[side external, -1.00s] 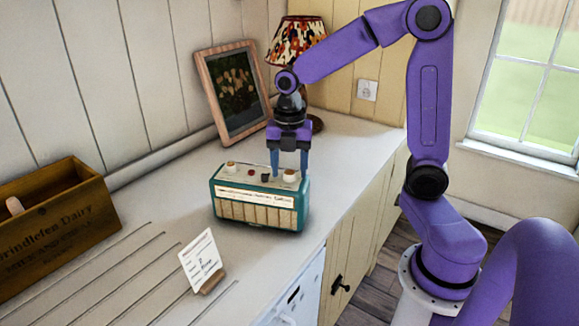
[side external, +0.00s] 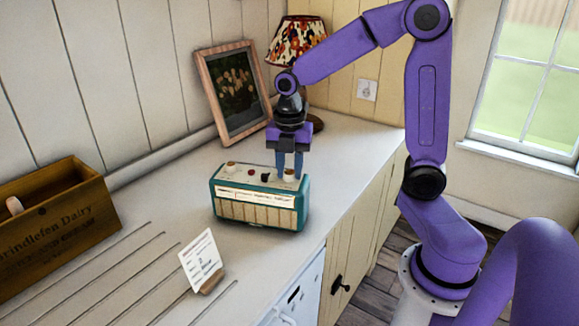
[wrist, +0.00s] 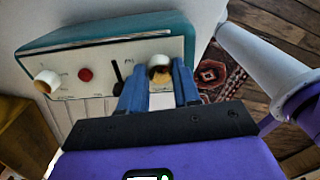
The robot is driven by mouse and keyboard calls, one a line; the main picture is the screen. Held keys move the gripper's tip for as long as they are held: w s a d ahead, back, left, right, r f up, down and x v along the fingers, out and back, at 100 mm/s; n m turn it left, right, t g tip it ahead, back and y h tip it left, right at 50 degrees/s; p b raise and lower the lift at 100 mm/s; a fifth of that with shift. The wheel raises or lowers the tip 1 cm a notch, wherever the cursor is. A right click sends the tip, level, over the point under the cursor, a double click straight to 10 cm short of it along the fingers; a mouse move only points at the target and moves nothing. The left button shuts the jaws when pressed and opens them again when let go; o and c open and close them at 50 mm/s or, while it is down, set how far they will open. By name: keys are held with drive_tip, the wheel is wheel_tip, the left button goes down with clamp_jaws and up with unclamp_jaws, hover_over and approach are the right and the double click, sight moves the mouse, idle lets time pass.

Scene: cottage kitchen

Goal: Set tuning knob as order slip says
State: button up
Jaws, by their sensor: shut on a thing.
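A teal radio (side external: 258,222) with a cream top panel stands on the counter; its top also shows in the wrist view (wrist: 110,42). On the panel are a cream knob at the left (wrist: 47,80), a red button (wrist: 85,74), a black lever (wrist: 117,75) and a cream knob at the right (wrist: 159,64). My gripper (side external: 290,174) points down at the right end of the radio, its blue fingers shut on the right cream knob. The order slip (side external: 200,258) leans in a small wooden holder in front of the radio; its small writing is too blurred to read surely.
A wooden dairy crate (side external: 60,235) stands at the left. A framed picture (side external: 233,92) leans on the wall behind the radio, and a lamp with a floral shade (side external: 296,42) stands beside it. Bare counter lies between crate and radio.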

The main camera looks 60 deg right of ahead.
drive_tip(key=m, duration=0.8)
drive_tip(key=shift+m, duration=0.3)
drive_tip(key=m, duration=0.4)
drive_tip(key=shift+m, duration=0.3)
drive_tip(key=m, duration=0.3)
drive_tip(key=shift+m, duration=0.3)
drive_tip(key=m, duration=0.4)
drive_tip(key=shift+m, duration=0.3)
drive_tip(key=m, duration=0.3)
drive_tip(key=shift+m, duration=0.3)
drive_tip(key=m, duration=0.4)
drive_tip(key=shift+m, duration=2.4)
